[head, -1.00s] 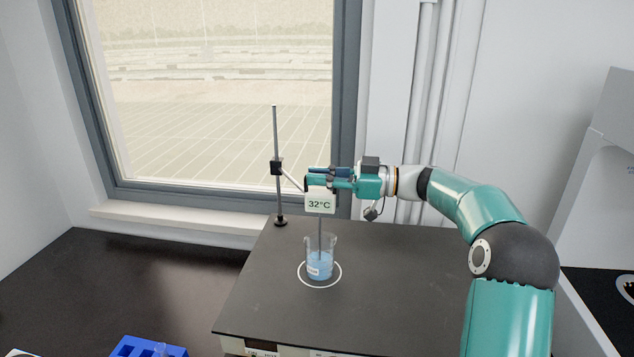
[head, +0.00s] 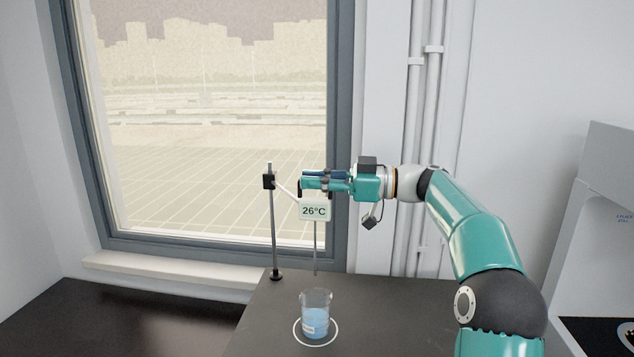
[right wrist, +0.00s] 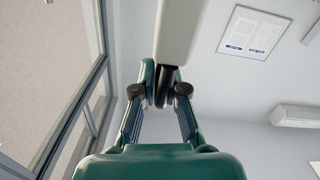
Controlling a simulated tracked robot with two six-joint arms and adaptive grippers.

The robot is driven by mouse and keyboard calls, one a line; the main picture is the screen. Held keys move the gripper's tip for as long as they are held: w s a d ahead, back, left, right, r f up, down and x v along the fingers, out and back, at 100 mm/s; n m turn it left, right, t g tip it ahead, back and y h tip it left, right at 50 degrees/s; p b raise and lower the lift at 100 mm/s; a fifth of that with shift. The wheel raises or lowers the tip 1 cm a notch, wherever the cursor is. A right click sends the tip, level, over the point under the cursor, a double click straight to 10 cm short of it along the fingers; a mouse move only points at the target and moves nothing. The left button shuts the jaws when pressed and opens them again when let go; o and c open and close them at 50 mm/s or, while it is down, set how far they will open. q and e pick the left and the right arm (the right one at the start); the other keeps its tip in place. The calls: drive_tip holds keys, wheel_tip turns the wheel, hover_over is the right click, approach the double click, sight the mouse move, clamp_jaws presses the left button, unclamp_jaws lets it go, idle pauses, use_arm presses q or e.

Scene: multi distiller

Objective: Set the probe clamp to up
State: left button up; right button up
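The probe clamp (head: 269,181) is a black block near the top of a thin vertical metal rod (head: 273,235). A pale arm joins it to a white display (head: 314,212) reading 26°C. A thin probe (head: 315,252) hangs below the display, its tip above the rim of a beaker (head: 316,318) of blue liquid. My right gripper (head: 304,184) is at the display's top, its fingers shut on the clamp's dark handle. In the right wrist view the fingers close around this dark handle (right wrist: 165,86) beneath a pale bar. My left gripper is out of view.
The beaker stands inside a white ring on a dark plate (head: 400,310). A window (head: 215,150) is behind the stand, and pipes (head: 425,120) run up the wall. A white machine (head: 595,230) stands at the right.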

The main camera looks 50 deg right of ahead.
drive_tip(key=o, duration=0.4)
drive_tip(key=shift+w+r, duration=0.1)
drive_tip(key=shift+r, duration=0.25)
drive_tip(key=shift+f, duration=0.1)
drive_tip(key=shift+d, duration=0.1)
drive_tip(key=v, duration=1.1)
drive_tip(key=shift+s+d, duration=0.15)
drive_tip(key=shift+s, duration=0.2)
drive_tip(key=shift+f, duration=0.1)
